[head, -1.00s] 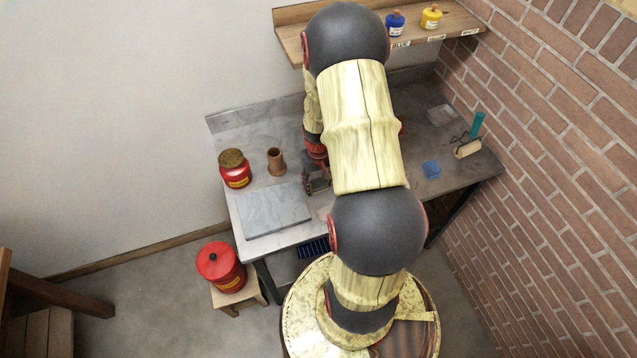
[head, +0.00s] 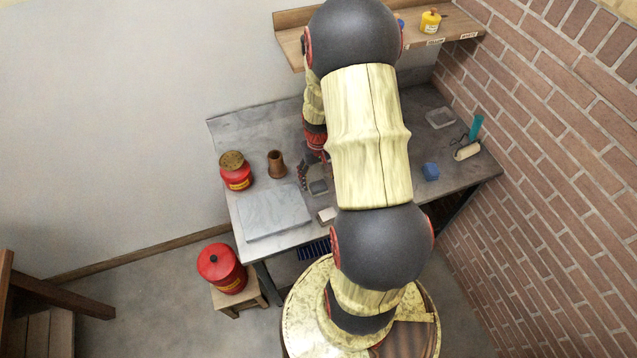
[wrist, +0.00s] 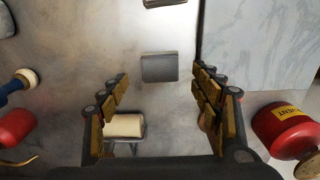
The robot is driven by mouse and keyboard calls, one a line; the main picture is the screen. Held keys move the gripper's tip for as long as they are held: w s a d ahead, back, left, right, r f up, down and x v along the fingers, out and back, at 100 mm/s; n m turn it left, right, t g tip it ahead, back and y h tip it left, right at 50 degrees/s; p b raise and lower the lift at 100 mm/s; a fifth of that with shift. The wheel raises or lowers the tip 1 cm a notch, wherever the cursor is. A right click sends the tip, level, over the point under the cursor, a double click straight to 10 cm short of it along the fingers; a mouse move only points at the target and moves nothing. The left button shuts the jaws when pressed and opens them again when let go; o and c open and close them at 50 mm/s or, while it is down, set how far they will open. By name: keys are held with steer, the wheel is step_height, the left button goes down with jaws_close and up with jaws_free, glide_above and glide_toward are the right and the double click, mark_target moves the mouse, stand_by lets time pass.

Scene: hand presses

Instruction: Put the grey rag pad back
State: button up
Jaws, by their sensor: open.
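The grey rag pad (head: 318,187) lies flat on the metal bench, just right of the pale marble slab (head: 272,212) in the head view. In the wrist view the pad (wrist: 160,67) is a dark grey square ahead of and between my fingertips, with a gap to the slab. My gripper (head: 312,168) is open and empty, on the wall side of the pad and partly hidden by my arm in the head view. In the wrist view its two fingers (wrist: 160,88) stand wide apart. Its exact height above the bench cannot be told.
A white block (head: 327,214) lies near the front edge. A brown pot (head: 276,164) and a red can (head: 236,170) stand behind the slab. A cream roller (wrist: 124,125) lies close below the left finger in the wrist view. A blue block (head: 431,171) sits farther right.

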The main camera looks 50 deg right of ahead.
step_height(320, 180, up, 7)
step_height(320, 180, up, 8)
steer(key=f+n, duration=0.1)
glide_above(318, 185)
steer(key=w+a, duration=0.3)
steer(key=a, duration=0.1)
steer(key=a+r+n+t+h, duration=0.1)
steer(key=a+r+n+t, duration=0.1)
steer(key=a+r, duration=0.75)
steer(key=s+a+r+n+t, duration=0.1)
steer(key=s+a+r, duration=0.3)
steer(key=a+r, duration=0.2)
steer(key=s+a+r+n+t+y, duration=0.1)
steer(key=s+a+r+n+t, duration=0.1)
steer(key=s+a+r, duration=0.3)
steer(key=a+r, duration=0.1)
steer(key=a, duration=0.2)
steer(key=shift+s+a+r+t+p, duration=0.2)
steer(key=shift+a+t+p, duration=0.1)
steer(key=shift+a+p, duration=0.1)
steer(key=shift+f, duration=0.1)
step_height(318, 185, down, 8)
steer(key=b, duration=0.8)
steer(key=shift+r, duration=0.2)
